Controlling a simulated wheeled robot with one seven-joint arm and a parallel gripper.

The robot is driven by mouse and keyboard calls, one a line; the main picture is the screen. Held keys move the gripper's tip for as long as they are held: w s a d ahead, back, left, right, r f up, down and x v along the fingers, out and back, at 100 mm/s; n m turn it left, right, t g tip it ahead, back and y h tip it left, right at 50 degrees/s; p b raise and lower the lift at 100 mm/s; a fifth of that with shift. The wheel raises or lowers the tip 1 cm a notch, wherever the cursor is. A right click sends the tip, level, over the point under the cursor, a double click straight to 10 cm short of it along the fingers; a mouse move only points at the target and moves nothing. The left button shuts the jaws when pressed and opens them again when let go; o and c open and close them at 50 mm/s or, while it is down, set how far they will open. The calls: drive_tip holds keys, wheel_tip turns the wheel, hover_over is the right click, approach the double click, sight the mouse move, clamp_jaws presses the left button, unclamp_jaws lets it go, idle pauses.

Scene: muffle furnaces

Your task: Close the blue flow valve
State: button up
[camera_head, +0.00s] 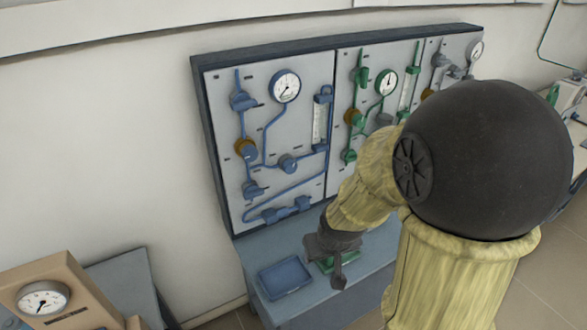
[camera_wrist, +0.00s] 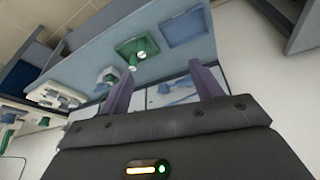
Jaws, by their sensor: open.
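In the head view, the blue section (camera_head: 290,215) of the wall panel carries blue piping with several blue fittings. These include a round blue knob (camera_head: 288,163), a blue valve at upper left (camera_head: 242,100) and another at lower left (camera_head: 253,190). I cannot tell which one is the flow valve. My gripper (camera_head: 338,280) hangs above the bench at the panel's lower right, apart from the blue fittings. In the wrist view, my gripper (camera_wrist: 162,85) has its two fingers spread. Part of the panel with blue fittings shows beyond them.
A blue tray (camera_head: 285,277) lies on the bench below the panel. A green tray (camera_wrist: 146,44), beside the blue one in the wrist view, is partly behind my gripper in the head view. A green-piped section (camera_head: 372,60) adjoins. A tan gauge box (camera_head: 75,275) stands at lower left.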

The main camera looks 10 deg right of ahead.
drive_tip(key=w+d+f+n+t+p, duration=0.2)
drive_tip(key=w+d+t, duration=0.15)
drive_tip(key=w, duration=0.85)
drive_tip(key=n+t+y+p, duration=0.2)
drive_tip(key=t+y+p, duration=0.3)
drive_tip(key=t, duration=0.5)
approach(292, 168)
drive_tip(key=shift+g+y, duration=0.25)
drive_tip(key=shift+y, duration=0.15)
drive_tip(key=p+x, duration=0.5)
drive_tip(key=x, duration=0.4)
drive_tip(key=shift+w+d+r, duration=0.1)
drive_tip(key=shift+w+d, duration=0.05)
drive_tip(key=shift+w, duration=0.1)
drive_tip(key=c, duration=1)
